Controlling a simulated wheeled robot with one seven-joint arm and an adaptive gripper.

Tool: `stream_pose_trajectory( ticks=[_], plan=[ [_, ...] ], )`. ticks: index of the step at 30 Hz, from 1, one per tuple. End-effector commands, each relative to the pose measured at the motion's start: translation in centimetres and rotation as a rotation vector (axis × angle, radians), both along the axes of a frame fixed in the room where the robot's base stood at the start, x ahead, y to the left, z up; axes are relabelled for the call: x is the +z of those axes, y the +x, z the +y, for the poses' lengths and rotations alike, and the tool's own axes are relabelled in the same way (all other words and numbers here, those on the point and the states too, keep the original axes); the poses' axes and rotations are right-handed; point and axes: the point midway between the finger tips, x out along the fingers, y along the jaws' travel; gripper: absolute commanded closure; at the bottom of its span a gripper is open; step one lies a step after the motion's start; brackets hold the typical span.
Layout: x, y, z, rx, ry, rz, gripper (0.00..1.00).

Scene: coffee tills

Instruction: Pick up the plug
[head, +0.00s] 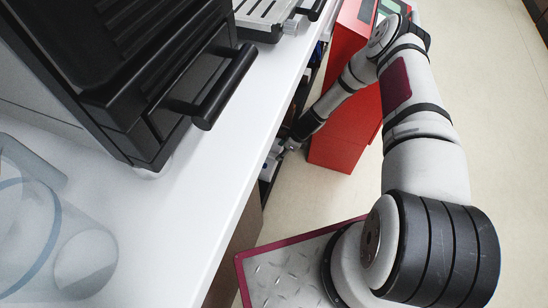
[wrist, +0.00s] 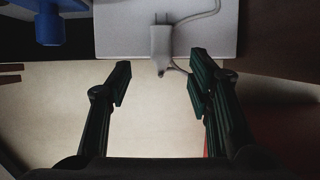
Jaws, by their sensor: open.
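The plug (wrist: 161,44) is a small light-grey block with a cord running off to the upper right in the wrist view. It lies at the front edge of a pale grey box or shelf top (wrist: 118,37), with its lower end reaching past that edge. My gripper (wrist: 160,72) is open and empty, with a dark finger on either side below the plug. The plug sits roughly centred between the finger lines, apart from both. In the head view my gripper (head: 292,143) is small, at the shelves under the counter, and the plug cannot be made out there.
A blue object (wrist: 49,22) stands at the upper left of the wrist view. In the head view, a white counter (head: 215,165) with a black machine (head: 130,70) runs above the shelves. A red cabinet (head: 345,125) stands close beside my forearm. Open floor (head: 490,110) lies to the right.

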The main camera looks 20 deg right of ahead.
Motion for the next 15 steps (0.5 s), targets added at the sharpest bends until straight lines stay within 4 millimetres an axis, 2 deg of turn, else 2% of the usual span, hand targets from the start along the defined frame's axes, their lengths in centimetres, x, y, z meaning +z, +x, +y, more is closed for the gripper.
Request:
stream_pose_trajectory(
  ticks=[10, 15],
  plan=[
    [-4.1, 0.9, 1.1, 0.001, 0.000, 0.000, 0.53],
    [-4.7, 1.2, 1.3, 0.000, 0.000, -0.001, 0.53]
  ],
)
